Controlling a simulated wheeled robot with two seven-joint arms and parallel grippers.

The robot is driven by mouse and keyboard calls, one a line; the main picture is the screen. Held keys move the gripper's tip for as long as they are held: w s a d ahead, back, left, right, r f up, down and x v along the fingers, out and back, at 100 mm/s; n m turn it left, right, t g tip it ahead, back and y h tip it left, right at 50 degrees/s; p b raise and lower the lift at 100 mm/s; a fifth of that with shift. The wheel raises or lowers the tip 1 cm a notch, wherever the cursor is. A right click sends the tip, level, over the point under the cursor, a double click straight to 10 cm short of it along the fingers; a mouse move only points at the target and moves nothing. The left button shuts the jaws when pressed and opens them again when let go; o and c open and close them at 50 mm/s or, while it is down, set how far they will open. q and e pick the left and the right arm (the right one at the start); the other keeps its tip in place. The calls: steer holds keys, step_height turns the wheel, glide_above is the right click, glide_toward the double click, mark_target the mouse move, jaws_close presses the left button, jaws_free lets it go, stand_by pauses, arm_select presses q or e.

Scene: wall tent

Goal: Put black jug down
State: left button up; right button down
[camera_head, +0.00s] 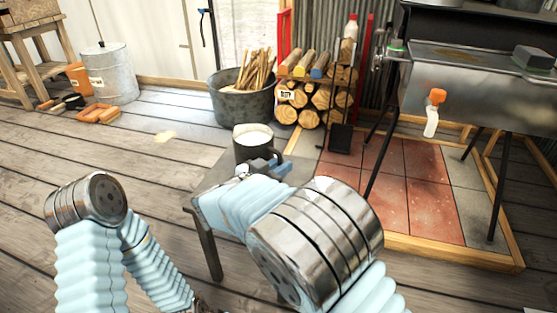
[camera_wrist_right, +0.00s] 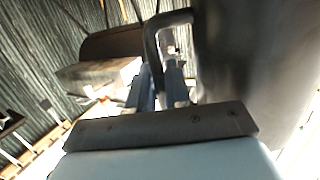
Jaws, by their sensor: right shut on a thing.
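The black jug (camera_head: 252,151) is upright in the head view, with a white content or inside showing at its top. It is over or on a small grey low table (camera_head: 206,214); I cannot tell whether its base touches the top. My right gripper (camera_head: 274,166) is shut on the jug's handle at its right side. In the right wrist view the dark handle (camera_wrist_right: 152,45) runs between the fingers, and the jug's blurred dark body (camera_wrist_right: 255,60) fills the right. My left arm shows at lower left, but its gripper is not clearly visible.
A metal tub of kindling (camera_head: 243,106) and a firewood rack (camera_head: 312,98) stand behind. A stove (camera_head: 462,85) on thin legs stands at right over red tiles (camera_head: 420,190). A metal bin (camera_head: 108,75) is at far left. The wooden floor at left is mostly clear.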

steer(key=shift+f, duration=0.15)
steer(key=c, duration=1.5)
jaws_free()
steer(key=shift+f, duration=0.2)
steer(key=o, duration=0.4)
steer(key=shift+o, duration=0.2)
steer(key=shift+r, duration=0.1)
steer(key=shift+s+a+r, duration=0.1)
steer(key=shift+s, duration=0.05)
steer(key=p+v, duration=0.1)
steer(key=v, duration=1)
steer(key=shift+s+a, duration=0.2)
steer(key=shift+s, duration=0.1)
